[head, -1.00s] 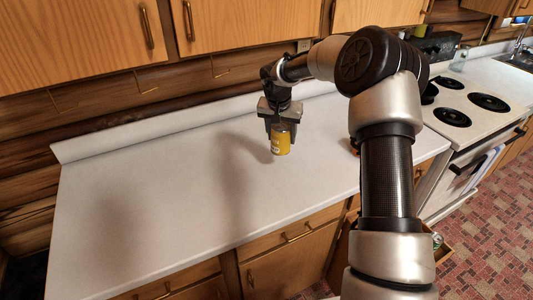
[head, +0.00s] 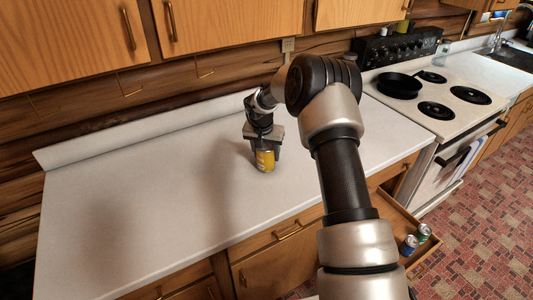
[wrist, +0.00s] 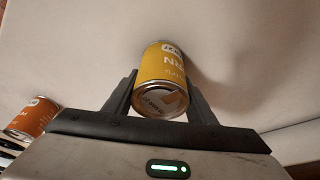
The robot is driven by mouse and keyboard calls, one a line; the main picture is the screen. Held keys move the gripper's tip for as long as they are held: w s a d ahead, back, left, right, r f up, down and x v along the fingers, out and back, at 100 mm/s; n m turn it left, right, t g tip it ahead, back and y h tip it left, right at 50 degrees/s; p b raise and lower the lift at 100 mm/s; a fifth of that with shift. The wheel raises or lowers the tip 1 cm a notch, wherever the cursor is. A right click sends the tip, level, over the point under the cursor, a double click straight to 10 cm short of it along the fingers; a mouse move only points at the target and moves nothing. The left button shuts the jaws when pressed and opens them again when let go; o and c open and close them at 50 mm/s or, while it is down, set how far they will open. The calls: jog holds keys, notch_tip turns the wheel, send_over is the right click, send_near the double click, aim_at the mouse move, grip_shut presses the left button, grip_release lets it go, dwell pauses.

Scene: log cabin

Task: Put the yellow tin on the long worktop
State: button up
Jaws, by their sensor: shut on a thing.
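In the wrist view the yellow tin (wrist: 160,75) sits between the two dark fingers of my gripper (wrist: 160,88), one end facing the camera.
An orange tin (wrist: 33,117) shows at the wrist view's left edge. An open drawer (head: 395,210) holds cans (head: 409,246) below the worktop's right end. The stove (head: 440,105) bears a black pan (head: 398,86). Cupboards (head: 220,20) hang above. The worktop's left is clear.

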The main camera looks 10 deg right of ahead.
jog(key=o, duration=0.9)
jog(key=shift+f, duration=0.1)
jog(key=o, duration=0.4)
